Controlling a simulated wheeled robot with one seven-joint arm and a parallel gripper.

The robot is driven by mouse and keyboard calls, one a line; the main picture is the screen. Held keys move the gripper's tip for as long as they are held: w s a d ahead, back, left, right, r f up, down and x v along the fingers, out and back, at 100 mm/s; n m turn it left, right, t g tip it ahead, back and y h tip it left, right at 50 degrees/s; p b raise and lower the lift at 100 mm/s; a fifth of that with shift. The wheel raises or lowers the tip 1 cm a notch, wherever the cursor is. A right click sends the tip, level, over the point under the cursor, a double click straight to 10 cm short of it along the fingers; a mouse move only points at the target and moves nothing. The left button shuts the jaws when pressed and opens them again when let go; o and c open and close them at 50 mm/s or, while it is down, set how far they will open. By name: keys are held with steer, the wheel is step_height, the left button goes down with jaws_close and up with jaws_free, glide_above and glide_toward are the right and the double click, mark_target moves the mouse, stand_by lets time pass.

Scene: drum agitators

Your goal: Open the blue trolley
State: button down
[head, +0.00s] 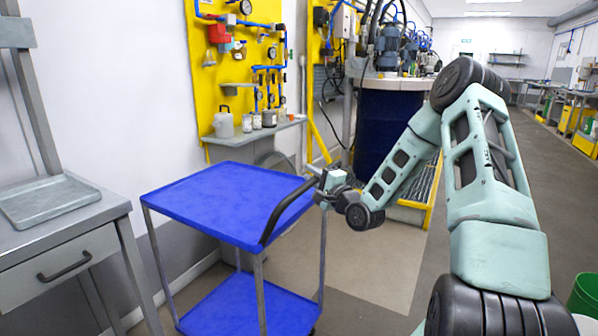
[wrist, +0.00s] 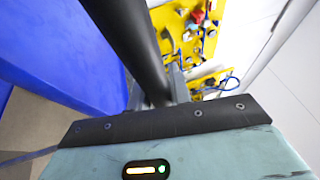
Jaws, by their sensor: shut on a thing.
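The blue trolley (head: 215,197) stands left of centre in the head view, with a flat blue top and a lower blue shelf (head: 245,305) on grey legs. A black curved handle (head: 281,208) rises along its right side. My gripper (head: 318,182) is at the handle's upper far end and is shut on it. In the wrist view the black handle (wrist: 130,45) runs down to my gripper (wrist: 160,110), and the blue top (wrist: 60,50) lies to the left. The fingertips are mostly hidden.
A grey workbench (head: 75,235) with a drawer and tray stands close on the left. A yellow panel (head: 235,75) with pipes and a shelf of containers is behind. A dark blue drum (head: 388,135) stands beyond my arm. A green bin (head: 583,293) is at right. The right aisle floor is clear.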

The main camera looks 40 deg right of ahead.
steer(key=s+d, duration=0.2)
steer(key=s, duration=0.5)
steer(key=shift+d+p, duration=0.25)
steer(key=shift+p, duration=0.2)
steer(key=shift+f, duration=0.1)
steer(key=c, duration=1.3)
jaws_free()
steer(key=s+f, duration=0.3)
steer(key=s, duration=1.4)
steer(key=shift+a, duration=0.45)
